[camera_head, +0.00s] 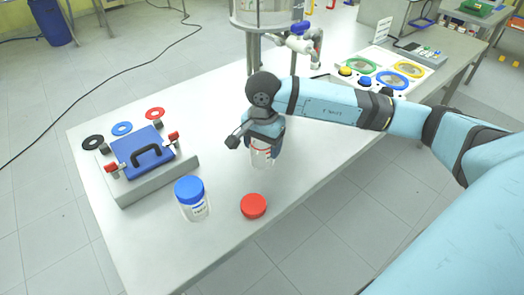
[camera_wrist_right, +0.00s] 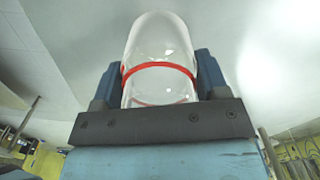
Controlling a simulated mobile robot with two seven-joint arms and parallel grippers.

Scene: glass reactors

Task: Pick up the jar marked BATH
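A clear jar with a red band (camera_head: 262,158) is at my right gripper (camera_head: 262,145) over the middle of the table. In the right wrist view the same jar (camera_wrist_right: 160,55) stands between the two fingers of the gripper (camera_wrist_right: 158,85), and both fingers meet its sides at the red band. No lid shows on it, and its marking cannot be read. I cannot tell whether its base touches the table. A second jar (camera_head: 197,208) with a blue lid (camera_head: 189,189) stands at the front left; its label is too small to read surely. My left gripper is out of view.
A red lid (camera_head: 253,206) lies on the table (camera_head: 225,250) near the front edge. A grey box with a blue top (camera_head: 142,152) and red clamps stands left, with several coloured rings behind it. A glass reactor (camera_head: 265,15) on a metal frame stands at the back.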

